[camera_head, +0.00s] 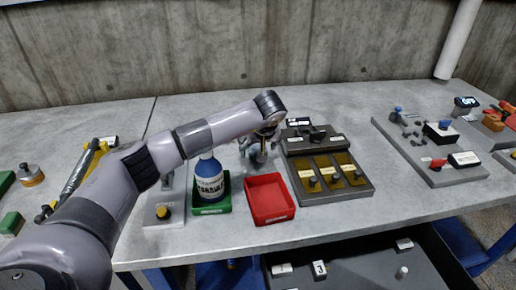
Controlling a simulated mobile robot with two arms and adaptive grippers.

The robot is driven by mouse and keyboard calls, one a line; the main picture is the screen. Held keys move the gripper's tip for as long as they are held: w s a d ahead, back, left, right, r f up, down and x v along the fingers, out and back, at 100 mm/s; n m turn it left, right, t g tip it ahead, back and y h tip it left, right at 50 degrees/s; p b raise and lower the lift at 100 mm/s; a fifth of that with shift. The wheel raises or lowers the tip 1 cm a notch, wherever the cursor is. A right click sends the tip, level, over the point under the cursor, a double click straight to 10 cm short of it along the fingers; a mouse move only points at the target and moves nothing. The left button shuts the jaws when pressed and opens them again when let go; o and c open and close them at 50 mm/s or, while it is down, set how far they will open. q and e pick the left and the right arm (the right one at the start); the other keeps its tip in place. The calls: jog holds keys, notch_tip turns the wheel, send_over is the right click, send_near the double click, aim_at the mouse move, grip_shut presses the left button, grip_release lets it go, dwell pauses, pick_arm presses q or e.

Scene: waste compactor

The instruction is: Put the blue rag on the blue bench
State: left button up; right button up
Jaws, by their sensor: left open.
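I see no clear blue rag in this view. The workbench has a grey top (410,190) and blue parts below it, including a blue leg or frame (460,248) at the lower right; I cannot tell whether this is the blue bench. My left arm reaches in from the left across the bench top. My left gripper (260,155) points down behind the red tray, partly hidden by its own wrist; it is open and I see nothing held in it. My right gripper is out of view.
A blue bottle (209,180) stands in a green tray beside an empty red tray (268,199). A grey panel (325,185) with yellow plates and dark knobs lies right of it. More parts boards (430,150) lie at the right. A concrete wall stands behind.

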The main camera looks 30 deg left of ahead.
pick_arm(q)
jog(key=v, duration=1.1)
jog(key=shift+b, duration=0.35)
jog(key=shift+s+r, duration=0.1)
